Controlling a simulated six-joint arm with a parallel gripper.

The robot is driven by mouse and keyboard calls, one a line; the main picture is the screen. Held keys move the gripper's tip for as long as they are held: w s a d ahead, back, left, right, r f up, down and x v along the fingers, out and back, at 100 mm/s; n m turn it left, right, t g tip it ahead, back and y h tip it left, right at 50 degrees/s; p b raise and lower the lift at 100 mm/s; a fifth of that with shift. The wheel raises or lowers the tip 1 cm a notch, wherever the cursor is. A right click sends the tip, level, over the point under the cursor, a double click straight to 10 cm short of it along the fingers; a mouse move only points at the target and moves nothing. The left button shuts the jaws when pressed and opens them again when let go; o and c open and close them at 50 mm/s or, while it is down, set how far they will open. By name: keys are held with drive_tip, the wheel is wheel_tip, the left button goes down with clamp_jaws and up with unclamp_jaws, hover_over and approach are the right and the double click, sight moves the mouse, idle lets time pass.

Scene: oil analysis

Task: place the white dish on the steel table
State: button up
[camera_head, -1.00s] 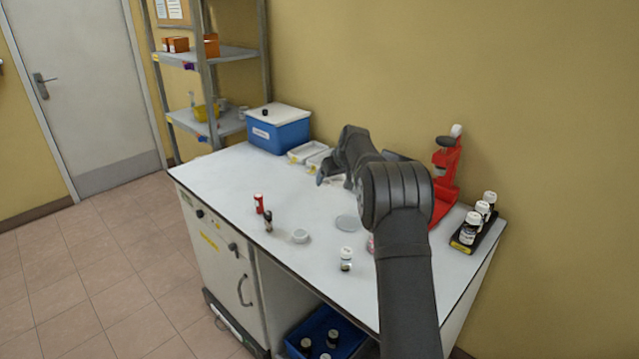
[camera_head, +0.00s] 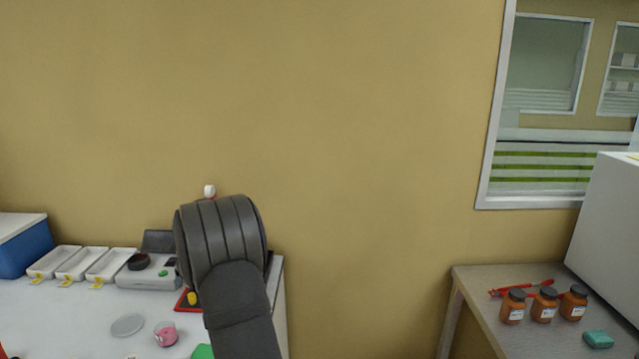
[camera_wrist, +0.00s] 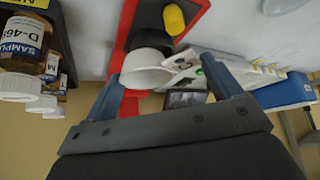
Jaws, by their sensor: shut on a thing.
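My gripper (camera_wrist: 163,72) shows in the wrist view, with a finger on each side and a white round form between them. This looks like the white dish (camera_wrist: 147,75), held in the jaws; the contact on the right side is unclear. In the head view the arm's bulk hides the gripper and what it holds. The steel table (camera_head: 473,289) stands at the right of the head view, apart from the white-topped bench and my arm.
The steel table bears several brown jars (camera_head: 543,306), a red tool (camera_head: 525,289), a teal block (camera_head: 598,339) and a large white box (camera_head: 610,220). The table's front left is clear.

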drive_tip(key=s+d+f+m+t+h, duration=0.1)
drive_tip(key=s+d+f+m, duration=0.1)
drive_tip(key=d, duration=0.9)
drive_tip(key=s+d+f+m+h, duration=0.1)
drive_tip(key=s+d+m, duration=0.15)
drive_tip(key=d, duration=0.85)
drive_tip(key=s+d+f+m+h, duration=0.1)
drive_tip(key=s+d+f, duration=0.4)
drive_tip(key=d+f, duration=0.2)
drive_tip(key=s+d+f+m+h, duration=0.1)
drive_tip(key=s+d+f+m, duration=0.1)
drive_tip(key=s+d+f, duration=0.3)
wheel_tip(320, 180, down, 3)
drive_tip(key=shift+s+d+f, duration=0.2)
drive_tip(key=shift+s+d, duration=0.2)
drive_tip(key=shift+d, duration=0.65)
